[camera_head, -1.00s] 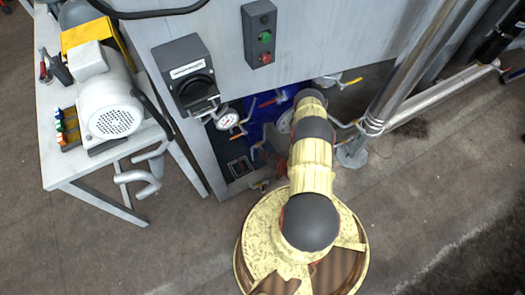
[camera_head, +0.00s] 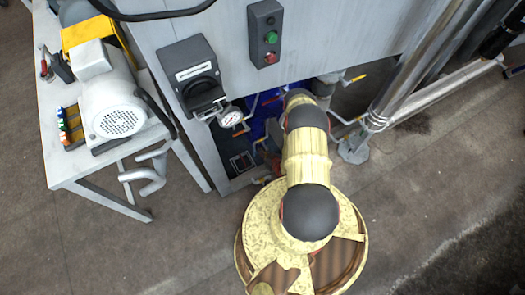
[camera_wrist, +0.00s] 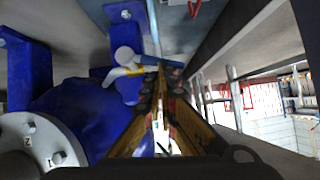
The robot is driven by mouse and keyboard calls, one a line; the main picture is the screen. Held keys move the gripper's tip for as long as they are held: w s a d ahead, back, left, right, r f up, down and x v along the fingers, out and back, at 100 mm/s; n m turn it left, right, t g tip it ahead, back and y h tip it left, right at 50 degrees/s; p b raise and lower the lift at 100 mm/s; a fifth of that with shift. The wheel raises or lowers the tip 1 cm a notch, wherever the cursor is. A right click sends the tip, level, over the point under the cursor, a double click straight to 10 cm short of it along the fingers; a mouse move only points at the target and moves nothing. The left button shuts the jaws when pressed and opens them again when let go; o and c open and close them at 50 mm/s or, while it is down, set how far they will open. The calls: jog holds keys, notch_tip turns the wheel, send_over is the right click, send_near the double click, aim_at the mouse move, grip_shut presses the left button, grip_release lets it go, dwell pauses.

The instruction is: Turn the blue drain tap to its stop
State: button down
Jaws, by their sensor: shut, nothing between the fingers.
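In the wrist view, a short blue handle (camera_wrist: 162,61), which looks like the blue drain tap, lies crosswise just beyond the fingertips. Its left end meets a pale round fitting. My gripper (camera_wrist: 163,85) is shut and empty, its yellow-sided fingers pointing at the handle. The tips look touching or very close to it; I cannot tell which. A pale lever with a yellow part (camera_wrist: 122,74) sits left of the tips. In the head view my arm hides the gripper, and I cannot make out the tap.
A large blue body (camera_wrist: 75,110) with a grey flange (camera_wrist: 28,140) fills the left of the wrist view. A blue bracket (camera_wrist: 125,12) is above. A pump (camera_head: 112,105) stands left.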

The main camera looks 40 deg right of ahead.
jog(key=shift+w+a+f+n+h, duration=0.15)
jog(key=shift+a+f+n+h, duration=0.25)
jog(key=shift+h, duration=0.1)
dwell(1.1)
dwell(0.3)
